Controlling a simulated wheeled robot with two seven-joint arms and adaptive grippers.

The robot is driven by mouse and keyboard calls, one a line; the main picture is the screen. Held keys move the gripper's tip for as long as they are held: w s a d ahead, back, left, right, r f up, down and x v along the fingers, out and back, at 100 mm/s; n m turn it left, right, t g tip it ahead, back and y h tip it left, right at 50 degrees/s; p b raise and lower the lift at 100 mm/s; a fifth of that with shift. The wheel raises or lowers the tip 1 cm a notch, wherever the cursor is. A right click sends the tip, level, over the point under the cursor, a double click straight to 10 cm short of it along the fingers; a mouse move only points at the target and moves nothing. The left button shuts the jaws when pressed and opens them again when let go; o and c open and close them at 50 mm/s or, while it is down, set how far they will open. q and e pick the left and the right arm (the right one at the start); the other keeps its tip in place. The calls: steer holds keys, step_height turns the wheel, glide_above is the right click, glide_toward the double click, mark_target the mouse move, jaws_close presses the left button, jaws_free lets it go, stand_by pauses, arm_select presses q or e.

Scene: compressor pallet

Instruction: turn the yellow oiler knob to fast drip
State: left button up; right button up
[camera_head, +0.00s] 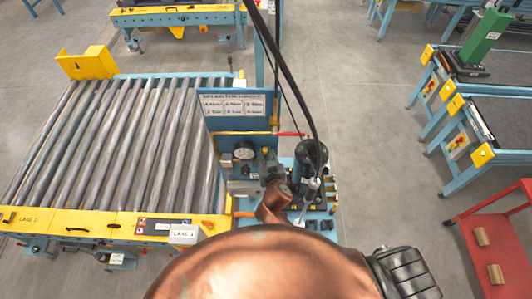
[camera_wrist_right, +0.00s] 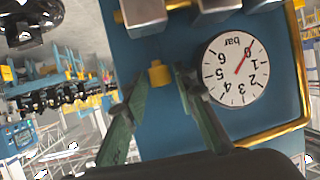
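The yellow oiler knob (camera_wrist_right: 159,73) is small and sits on the blue panel (camera_wrist_right: 185,135) in the right wrist view, left of a round pressure gauge. My right gripper (camera_wrist_right: 162,79) has its two green fingers apart. Their tips stand one on each side of the knob, with a visible gap to it; whether either tip touches cannot be told. In the head view the right gripper (camera_head: 266,164) is small and dark, at the compressor panel, partly covered by my copper wrist. My left gripper is not in view.
The gauge (camera_wrist_right: 235,69) reads near 0 bar, close to the right finger. Metal blocks (camera_wrist_right: 143,14) sit above the knob. A brass-coloured pipe (camera_wrist_right: 303,75) edges the panel. A roller conveyor (camera_head: 120,150) lies left, a red cart (camera_head: 490,235) right, with open floor between (camera_head: 385,130).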

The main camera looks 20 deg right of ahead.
steer(key=shift+c, duration=0.2)
jaws_close()
steer(key=n+y, duration=0.2)
steer(key=y, duration=0.1)
steer(key=shift+d+n, duration=0.3)
steer(key=shift+d, duration=0.05)
steer(key=shift+d+n+g+y, duration=0.1)
steer(key=shift+n+g+y, duration=0.2)
steer(key=shift+n+y, duration=0.9)
